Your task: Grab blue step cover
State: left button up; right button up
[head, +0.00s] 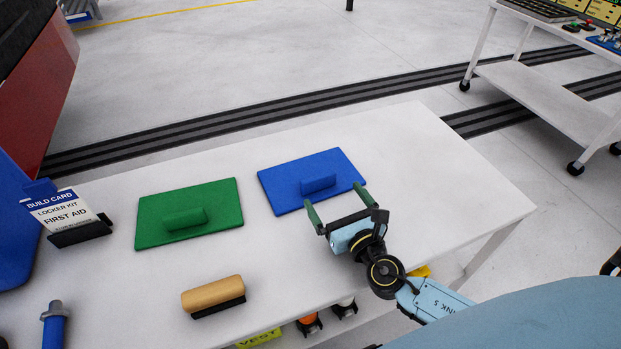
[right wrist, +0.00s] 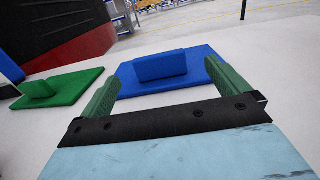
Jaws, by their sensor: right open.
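The blue step cover (head: 290,187) is a flat blue plate with a raised blue handle (head: 318,184), lying on the white table. In the right wrist view the blue step cover (right wrist: 196,59) lies just ahead, with its handle (right wrist: 161,66) between and beyond my fingertips. My right gripper (head: 335,200) is open and empty, at the near right edge of the cover; its green fingers also show in the right wrist view (right wrist: 160,82). I cannot tell whether a fingertip touches the cover. My left gripper is not in view.
A green plate (head: 220,199) with a handle lies left of the blue one. A wooden-handled brush (head: 213,296) and a build card (head: 62,212) in a holder are on the white table (head: 400,135). The table's right side is clear. A white cart (head: 540,90) stands beyond.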

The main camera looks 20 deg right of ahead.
aim_at(315, 171)
jog(key=w, duration=1)
jog(key=shift+w+a, duration=0.15)
jog(key=shift+w, duration=0.05)
jog(key=c, duration=1)
